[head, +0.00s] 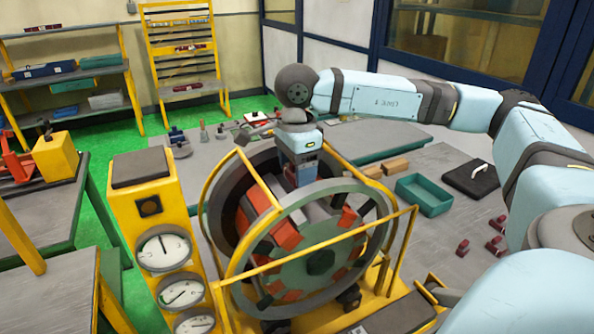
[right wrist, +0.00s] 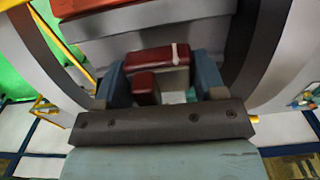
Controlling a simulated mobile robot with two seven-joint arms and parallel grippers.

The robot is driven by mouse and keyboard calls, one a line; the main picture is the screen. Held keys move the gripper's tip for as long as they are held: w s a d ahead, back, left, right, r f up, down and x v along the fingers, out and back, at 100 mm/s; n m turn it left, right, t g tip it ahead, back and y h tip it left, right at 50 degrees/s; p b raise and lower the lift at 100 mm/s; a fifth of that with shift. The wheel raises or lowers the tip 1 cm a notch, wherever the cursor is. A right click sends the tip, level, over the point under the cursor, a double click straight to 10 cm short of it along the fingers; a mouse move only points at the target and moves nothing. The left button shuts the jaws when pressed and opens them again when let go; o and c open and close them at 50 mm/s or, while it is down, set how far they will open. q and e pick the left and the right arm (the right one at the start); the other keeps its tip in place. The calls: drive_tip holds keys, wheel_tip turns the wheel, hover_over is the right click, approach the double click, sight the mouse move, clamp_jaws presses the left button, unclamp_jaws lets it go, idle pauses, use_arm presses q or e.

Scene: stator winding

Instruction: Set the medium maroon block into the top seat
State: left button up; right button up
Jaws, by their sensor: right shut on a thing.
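My right gripper (head: 303,165) reaches down into the top of the round stator (head: 240,272), behind its grey front ring. In the right wrist view the blue fingers (right wrist: 162,85) stand on both sides of a maroon block (right wrist: 150,60) with a pale band. The gripper is shut on this block. A smaller maroon piece (right wrist: 144,86) shows just below it, and I cannot tell whether it is part of the same block. The top seat is hidden behind the gripper and ring. Several orange-red blocks (head: 285,236) sit around the stator. My left gripper is not in view.
A yellow rail (head: 330,251) runs across the stator's front. A yellow gauge cabinet (head: 155,215) stands at its left. On the grey table behind are a teal tray (head: 424,194), a black case (head: 471,180) and several small maroon blocks (head: 496,244) at the right.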

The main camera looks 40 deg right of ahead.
drive_tip(key=shift+f+b, duration=0.95)
drive_tip(key=shift+f, duration=0.25)
drive_tip(key=shift+f+b, duration=0.15)
drive_tip(key=shift+b, duration=0.15)
drive_tip(key=shift+f, duration=0.15)
drive_tip(key=o, duration=1.3)
drive_tip(key=shift+o, duration=0.2)
